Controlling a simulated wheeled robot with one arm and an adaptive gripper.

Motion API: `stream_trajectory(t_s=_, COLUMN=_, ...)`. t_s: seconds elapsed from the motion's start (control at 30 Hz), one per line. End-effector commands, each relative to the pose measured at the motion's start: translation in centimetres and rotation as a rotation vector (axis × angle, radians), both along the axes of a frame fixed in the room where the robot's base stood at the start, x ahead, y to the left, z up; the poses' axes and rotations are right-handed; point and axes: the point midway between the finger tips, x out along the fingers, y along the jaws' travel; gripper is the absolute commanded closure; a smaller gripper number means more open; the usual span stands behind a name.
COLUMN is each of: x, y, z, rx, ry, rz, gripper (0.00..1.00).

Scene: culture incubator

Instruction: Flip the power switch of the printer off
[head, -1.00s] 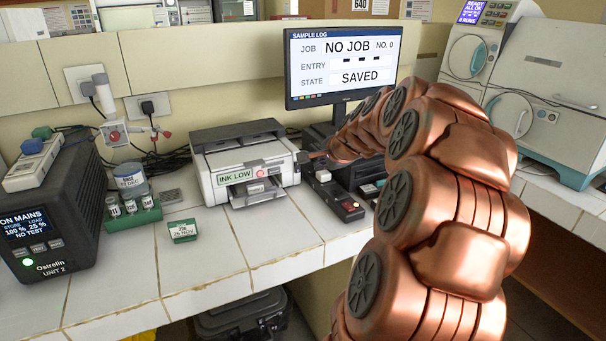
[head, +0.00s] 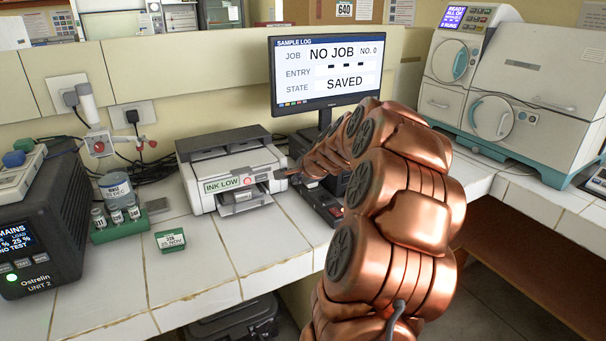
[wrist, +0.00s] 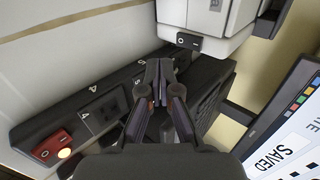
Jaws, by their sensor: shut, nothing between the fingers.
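The printer (head: 205,165) is a white and grey box with an "INK LOW" label, on the tiled bench in the head view. Its side shows at the top of the wrist view (wrist: 225,42), with a small black rocker switch (wrist: 188,41) marked with a circle and a bar. I cannot tell which side of the rocker is pressed. My gripper (wrist: 159,64) is shut and empty, its tips a little below and left of the switch in the wrist view. In the head view my gripper (head: 289,172) is at the printer's right side, partly hidden by my arm.
A black power strip (wrist: 118,72) with a lit red switch (wrist: 52,145) lies beneath my gripper. A monitor (head: 327,75) stands behind the printer.

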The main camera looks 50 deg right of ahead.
Motion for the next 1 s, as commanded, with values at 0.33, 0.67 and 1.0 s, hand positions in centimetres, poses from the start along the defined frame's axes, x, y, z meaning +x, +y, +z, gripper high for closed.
stream_trajectory(t_s=0.33, x=3.5, y=-1.3, z=-1.7, rx=-0.003, ry=-0.002, rz=-0.001, gripper=1.0)
stream_trajectory(t_s=0.67, x=5.3, y=-1.9, z=-2.1, rx=0.0, ry=0.0, rz=0.0, gripper=1.0)
stream_trajectory(t_s=1.0, x=5.4, y=-1.9, z=-2.1, rx=0.0, ry=-0.001, rz=-0.001, gripper=1.0)
